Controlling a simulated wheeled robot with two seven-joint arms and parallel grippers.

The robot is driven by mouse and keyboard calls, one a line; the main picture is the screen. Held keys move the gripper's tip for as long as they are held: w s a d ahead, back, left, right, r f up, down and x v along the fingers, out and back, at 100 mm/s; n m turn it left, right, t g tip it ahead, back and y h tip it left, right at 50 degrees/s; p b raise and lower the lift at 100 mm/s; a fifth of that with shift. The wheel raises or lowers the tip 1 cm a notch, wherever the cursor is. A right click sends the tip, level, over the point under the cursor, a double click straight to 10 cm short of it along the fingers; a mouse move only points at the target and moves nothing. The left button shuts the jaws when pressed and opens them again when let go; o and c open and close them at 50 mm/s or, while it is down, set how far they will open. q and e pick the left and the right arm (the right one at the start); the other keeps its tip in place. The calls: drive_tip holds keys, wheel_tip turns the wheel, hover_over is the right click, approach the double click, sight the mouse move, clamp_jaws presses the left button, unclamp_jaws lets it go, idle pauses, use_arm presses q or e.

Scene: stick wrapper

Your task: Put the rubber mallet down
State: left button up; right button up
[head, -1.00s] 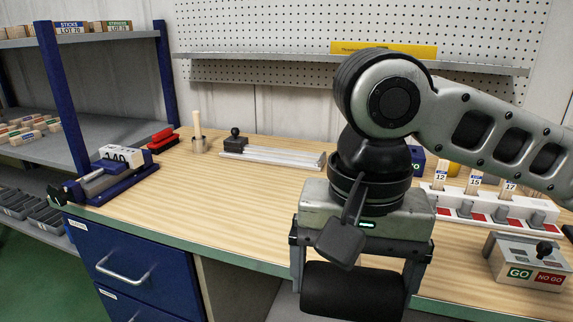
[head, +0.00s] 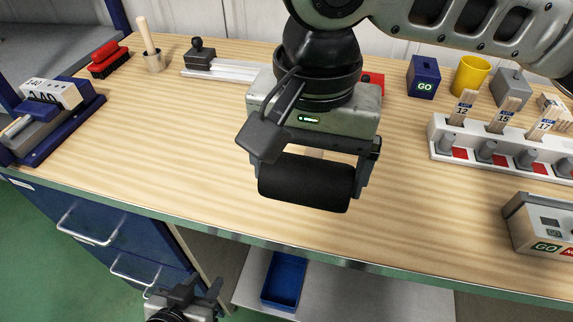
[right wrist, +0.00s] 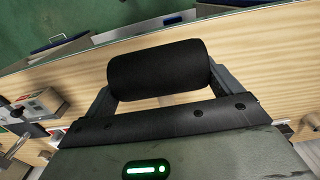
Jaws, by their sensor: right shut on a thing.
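The rubber mallet's black cylindrical head (head: 306,186) is in my right gripper (head: 313,170), whose two fingers reach to its two ends. The head lies level and crosswise, in front of the wooden bench top (head: 200,150) in the head view. Its gap to the wood cannot be judged. The right wrist view also shows the mallet head (right wrist: 160,70) between the fingers, with bench top around it and the front edge beyond. Any handle is mostly hidden by the gripper. My left gripper (head: 183,300) is low at the bottom edge, in front of the bench; its jaws are unclear.
A white rack (head: 500,145) with numbered sticks and a GO/NO GO box (head: 540,225) stand right. A blue GO box (head: 424,78) and yellow cup (head: 470,75) are behind. A blue fixture (head: 50,120) and red brush (head: 108,58) are left. Bench top left of the gripper is clear.

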drive_tip(key=w+f, duration=0.2)
drive_tip(key=w+a+f, duration=0.1)
drive_tip(key=w+f, duration=0.2)
drive_tip(key=w, duration=0.1)
drive_tip(key=shift+w+a+f, duration=0.25)
drive_tip(key=shift+w+f, duration=0.15)
drive_tip(key=shift+w+a+f, duration=0.15)
drive_tip(key=shift+w+f, duration=0.35)
drive_tip(key=shift+f, duration=0.15)
wheel_tip(320, 180, down, 3)
drive_tip(key=shift+w+r, duration=0.1)
drive_tip(key=shift+r, duration=0.1)
drive_tip(key=shift+f, duration=0.25)
drive_tip(key=shift+f, duration=0.15)
drive_tip(key=o, duration=1)
drive_tip(key=shift+o, duration=0.2)
